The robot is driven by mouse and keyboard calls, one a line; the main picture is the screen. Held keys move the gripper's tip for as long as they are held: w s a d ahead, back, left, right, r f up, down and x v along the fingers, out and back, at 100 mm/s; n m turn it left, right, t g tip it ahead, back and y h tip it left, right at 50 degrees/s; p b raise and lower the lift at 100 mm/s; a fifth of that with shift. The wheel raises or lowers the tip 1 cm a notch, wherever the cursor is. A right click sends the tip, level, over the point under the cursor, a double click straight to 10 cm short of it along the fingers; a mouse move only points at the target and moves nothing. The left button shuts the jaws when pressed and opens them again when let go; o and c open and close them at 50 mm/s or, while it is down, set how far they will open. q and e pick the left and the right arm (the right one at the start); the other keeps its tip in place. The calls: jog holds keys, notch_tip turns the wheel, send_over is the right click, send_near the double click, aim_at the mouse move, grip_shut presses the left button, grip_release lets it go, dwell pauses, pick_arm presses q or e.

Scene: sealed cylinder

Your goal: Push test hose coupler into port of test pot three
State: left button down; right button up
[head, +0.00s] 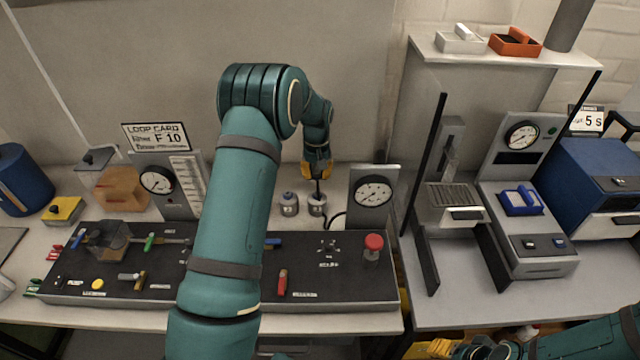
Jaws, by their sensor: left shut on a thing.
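My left gripper (317,174) points down behind the panel, shut on the dark test hose coupler (318,188). The coupler's lower end is at the top of the right-hand grey test pot (317,206). I cannot tell whether it touches the port or sits inside it. A second grey pot (289,205) stands just to the left. I cannot read which pot is three, and my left arm may hide others. A black hose (335,219) curves between the right-hand pot and the gauge stand. My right gripper (436,349) is low at the bottom edge, its fingers too unclear to judge.
A gauge stand (373,213) rises close right of the pots. The black control panel (330,283) with a red button (373,243) lies in front. A press frame (449,205) stands farther right. My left arm covers the panel's middle.

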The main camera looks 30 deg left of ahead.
aim_at(317, 193)
pick_arm(q)
jog(key=shift+w+a+r, duration=0.1)
jog(key=shift+w, duration=0.2)
jog(key=shift+f, duration=0.2)
jog(key=shift+f+b, duration=0.5)
jog(key=shift+f, duration=1)
jog(key=shift+f+b, duration=0.65)
jog(key=shift+f, duration=0.55)
jog(key=shift+b, duration=0.3)
dwell(0.4)
jog(key=shift+f+b, duration=0.4)
jog(key=shift+f, duration=0.15)
